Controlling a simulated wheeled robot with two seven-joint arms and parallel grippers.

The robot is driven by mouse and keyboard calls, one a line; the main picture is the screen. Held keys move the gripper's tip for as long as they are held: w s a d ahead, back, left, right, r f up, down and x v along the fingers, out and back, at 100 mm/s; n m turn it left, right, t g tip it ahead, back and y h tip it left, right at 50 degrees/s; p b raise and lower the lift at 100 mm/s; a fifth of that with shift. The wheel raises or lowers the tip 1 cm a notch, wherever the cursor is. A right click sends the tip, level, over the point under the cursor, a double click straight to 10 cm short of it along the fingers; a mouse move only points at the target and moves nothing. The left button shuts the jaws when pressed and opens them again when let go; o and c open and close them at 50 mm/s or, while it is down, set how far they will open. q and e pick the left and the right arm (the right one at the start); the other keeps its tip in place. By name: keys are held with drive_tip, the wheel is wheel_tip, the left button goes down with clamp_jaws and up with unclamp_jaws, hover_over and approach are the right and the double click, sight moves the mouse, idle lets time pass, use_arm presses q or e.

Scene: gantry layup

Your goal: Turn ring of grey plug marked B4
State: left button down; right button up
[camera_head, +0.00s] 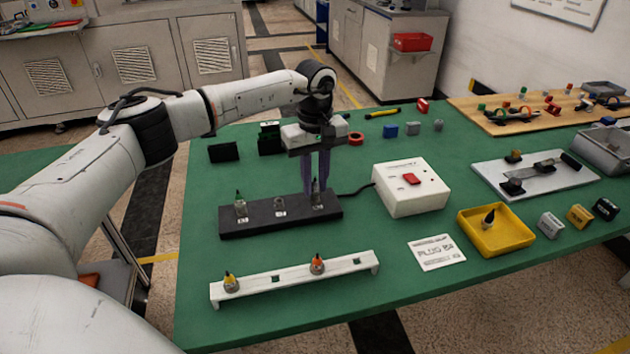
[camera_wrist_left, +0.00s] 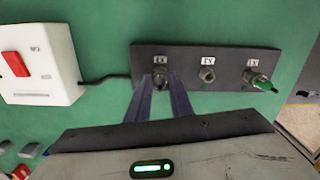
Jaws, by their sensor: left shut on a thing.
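A black socket bar (camera_head: 262,228) lies on the green table, with three labelled sockets in a row. My left gripper (camera_head: 317,188) points straight down at the bar's right end in the head view. Its fingers are shut on the grey plug (camera_head: 316,193), which stands upright there and is mostly hidden by them. In the wrist view my left gripper (camera_wrist_left: 162,82) closes round the socket nearest the white box. The labels are too blurred to read surely. My right gripper is not in view.
A white box (camera_head: 411,197) with a red switch stands right of the bar, joined by a cable. A white rack (camera_head: 295,280) with two plugs lies in front. A yellow tray (camera_head: 468,241) holds a dark-tipped plug. A printed card (camera_head: 437,253) lies flat between them.

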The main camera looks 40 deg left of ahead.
use_arm(q)
drive_tip(key=c, duration=1.5)
unclamp_jaws()
drive_tip(key=shift+c, duration=0.2)
drive_tip(key=shift+r, duration=0.1)
wheel_tip(320, 180, up, 10)
drive_tip(key=shift+d+r+b, duration=0.1)
drive_tip(key=shift+b, duration=0.2)
